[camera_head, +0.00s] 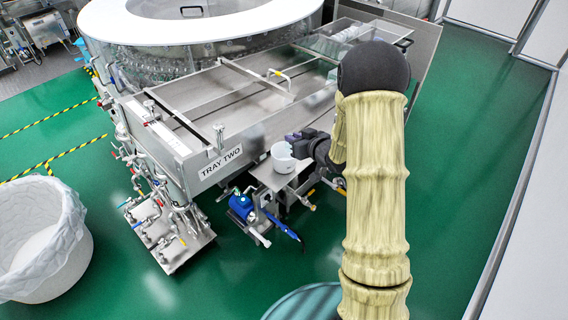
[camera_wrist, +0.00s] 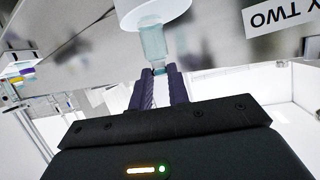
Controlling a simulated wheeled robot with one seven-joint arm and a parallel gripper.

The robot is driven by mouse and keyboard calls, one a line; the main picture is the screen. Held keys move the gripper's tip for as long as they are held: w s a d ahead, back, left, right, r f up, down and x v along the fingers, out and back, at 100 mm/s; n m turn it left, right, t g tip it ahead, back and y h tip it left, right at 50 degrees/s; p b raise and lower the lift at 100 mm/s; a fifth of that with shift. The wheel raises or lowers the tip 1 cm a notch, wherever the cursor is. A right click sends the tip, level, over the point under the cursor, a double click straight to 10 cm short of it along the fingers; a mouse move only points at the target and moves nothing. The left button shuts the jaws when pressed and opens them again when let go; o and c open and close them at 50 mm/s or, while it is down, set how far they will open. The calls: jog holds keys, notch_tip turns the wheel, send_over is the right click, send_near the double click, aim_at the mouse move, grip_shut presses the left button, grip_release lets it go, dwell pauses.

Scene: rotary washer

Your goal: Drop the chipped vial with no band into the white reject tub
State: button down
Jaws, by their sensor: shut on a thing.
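My gripper (camera_wrist: 158,72) is shut on a pale teal, see-through vial (camera_wrist: 153,43), gripping its narrow end. No coloured band shows on the vial; a chip cannot be made out. In the wrist view, a white round-edged thing (camera_wrist: 140,12), apparently the tub, lies directly beyond the vial's far end; I cannot tell whether they touch. In the head view, the white tub (camera_head: 283,160) stands on a small metal shelf below the washer's side. My dark gripper (camera_head: 301,138) is just above and right of the tub there, and the vial is not discernible.
The steel washer deck (camera_head: 235,100) with the TRAY TWO label (camera_head: 221,162) lies behind the tub. A blue pump-like unit (camera_head: 242,204) is below left of the shelf. Pipes and valves (camera_head: 150,190) line the washer's left corner. A large lined bin (camera_head: 40,240) stands far left.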

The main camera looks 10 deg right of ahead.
jog(key=shift+f+b, duration=0.45)
jog(key=shift+f, duration=0.6)
jog(key=c, duration=1.3)
grip_release()
jog(key=shift+o, duration=0.2)
jog(key=b+v, duration=0.3)
jog(key=v, duration=1.4)
jog(key=shift+r+b, duration=0.2)
jog(key=shift+b, duration=0.1)
jog(key=shift+d, duration=0.1)
